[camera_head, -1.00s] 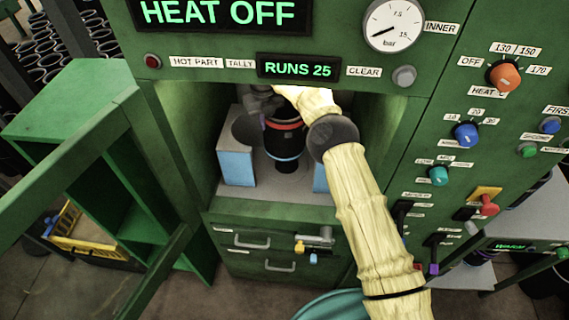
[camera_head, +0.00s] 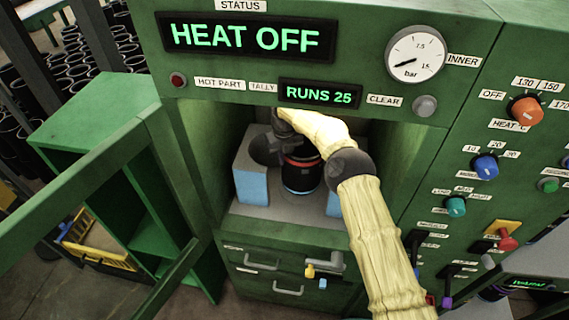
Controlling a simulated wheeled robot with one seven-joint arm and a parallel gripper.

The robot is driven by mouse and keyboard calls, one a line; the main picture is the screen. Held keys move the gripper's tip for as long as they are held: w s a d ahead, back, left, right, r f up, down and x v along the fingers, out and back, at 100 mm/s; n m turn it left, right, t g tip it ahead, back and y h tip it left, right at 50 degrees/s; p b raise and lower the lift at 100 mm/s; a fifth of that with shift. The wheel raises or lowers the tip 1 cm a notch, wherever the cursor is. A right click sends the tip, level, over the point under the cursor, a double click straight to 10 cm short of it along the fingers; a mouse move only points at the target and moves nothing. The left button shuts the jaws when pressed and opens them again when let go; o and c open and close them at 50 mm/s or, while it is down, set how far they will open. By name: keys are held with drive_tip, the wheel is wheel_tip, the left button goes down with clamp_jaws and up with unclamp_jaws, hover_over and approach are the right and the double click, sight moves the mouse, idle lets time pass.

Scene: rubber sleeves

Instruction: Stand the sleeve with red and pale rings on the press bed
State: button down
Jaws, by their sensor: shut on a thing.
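My gripper (camera_head: 290,140) reaches into the open press chamber from the right. It is shut on the upper part of a black sleeve (camera_head: 301,178) with a red ring near its top. A pale ring shows faintly just under the red one, and a blue line shows low on the sleeve. The sleeve is upright over the grey press bed (camera_head: 262,212), between two blue-fronted blocks (camera_head: 251,187). I cannot tell whether its foot touches the bed. The gripper and pale-covered arm hide the sleeve's top and part of the right block.
The green press door (camera_head: 75,185) stands open at the left. The panel above reads HEAT OFF (camera_head: 247,37) and RUNS 25. Knobs and levers line the right side (camera_head: 486,166). Drawers (camera_head: 275,275) sit below the chamber. Many black sleeves (camera_head: 90,75) stand at the back left.

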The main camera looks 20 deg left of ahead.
drive_tip(key=shift+w+f+p, duration=0.1)
drive_tip(key=shift+f+p, duration=0.4)
drive_tip(key=shift+f, duration=1.05)
drive_tip(key=shift+d+f, duration=0.1)
drive_tip(key=shift+f, duration=0.1)
drive_tip(key=c, duration=1.6)
unclamp_jaws()
drive_tip(key=shift+o, duration=0.2)
wheel_tip(320, 180, up, 7)
drive_tip(key=shift+d+r+b, duration=0.1)
drive_tip(key=shift+b, duration=0.8)
drive_tip(key=shift+r, duration=0.3)
